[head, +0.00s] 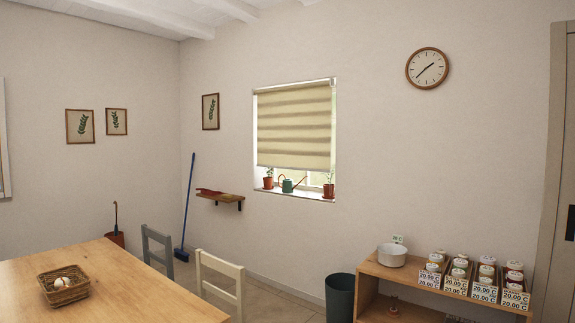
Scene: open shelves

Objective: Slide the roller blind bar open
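A beige striped roller blind (296,125) hangs over the window in the far wall. It covers most of the opening. Its bottom bar (296,167) sits a little above the sill, and a strip of bright window shows below it. The blind's top roller (295,85) runs along the upper edge of the window. Neither of my grippers shows in the head view, so nothing is seen touching the blind.
Potted plants and a green watering can (288,186) stand on the sill (290,194). A wooden table (130,285) with chairs is at lower left. A low shelf (440,284) with jars and a dark bin (340,298) stand at lower right. Some floor shows between.

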